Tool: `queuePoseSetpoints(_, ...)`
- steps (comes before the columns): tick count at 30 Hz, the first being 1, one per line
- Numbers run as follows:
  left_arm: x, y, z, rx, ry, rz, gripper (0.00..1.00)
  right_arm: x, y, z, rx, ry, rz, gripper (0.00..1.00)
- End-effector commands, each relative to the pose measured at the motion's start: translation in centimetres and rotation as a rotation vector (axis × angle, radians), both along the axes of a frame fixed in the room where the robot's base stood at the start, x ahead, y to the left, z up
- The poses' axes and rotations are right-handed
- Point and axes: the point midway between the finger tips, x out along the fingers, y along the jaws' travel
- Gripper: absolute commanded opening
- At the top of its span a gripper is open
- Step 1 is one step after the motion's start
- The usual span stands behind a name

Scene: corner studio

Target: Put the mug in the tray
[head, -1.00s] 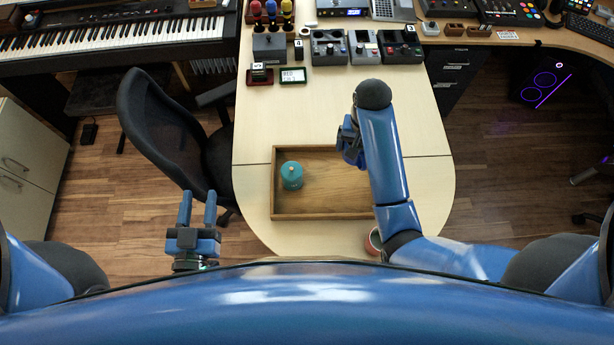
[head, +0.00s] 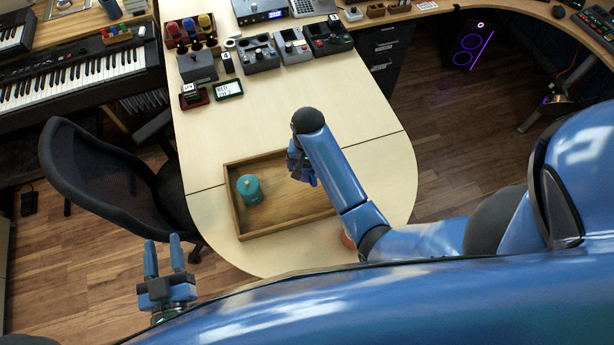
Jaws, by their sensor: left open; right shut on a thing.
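The wooden tray (head: 238,222) lies on the pale table, with a teal lidded pot (head: 249,190) standing in its left part. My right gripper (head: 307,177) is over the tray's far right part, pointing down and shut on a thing. A small dark blue piece shows at its jaws; I take it for the mug, mostly hidden by the hand. Whether it touches the tray floor cannot be told. My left gripper (head: 164,258) is open and empty, left of the table over the floor.
A reddish round thing (head: 348,239) is half hidden behind my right arm near the table's front. Devices (head: 260,53) and a small green-framed display (head: 229,88) stand at the back. A black chair (head: 100,180) is left of the table. The table between the devices and tray is clear.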

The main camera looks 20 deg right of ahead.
Motion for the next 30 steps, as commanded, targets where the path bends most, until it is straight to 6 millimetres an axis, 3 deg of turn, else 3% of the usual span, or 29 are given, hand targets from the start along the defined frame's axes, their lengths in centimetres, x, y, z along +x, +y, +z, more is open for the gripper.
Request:
queuePoseSetpoints(3, 0.0, 0.0, 0.1, 0.0, 0.0, 0.0, 0.43, 0.0, 0.0, -1.9, -0.001, 0.001, 0.0, 0.45)
queuePoseSetpoints(12, 0.0, 0.0, 0.1, 0.0, 0.001, 0.0, 0.43, 0.0, 0.0, -3.9, 0.0, 0.0, 0.0, 0.45)
queuePoseSetpoints(19, 0.0, 0.0, 0.1, 0.0, 0.001, 0.0, 0.43, 0.0, 0.0, -6.6, 0.0, 0.0, 0.0, 0.45)
queuePoseSetpoints(30, 0.0, 0.0, 0.1, 0.0, 0.0, 0.0, 0.43, 0.1, 0.0, -7.2, 0.001, -0.003, 0.0, 0.45)
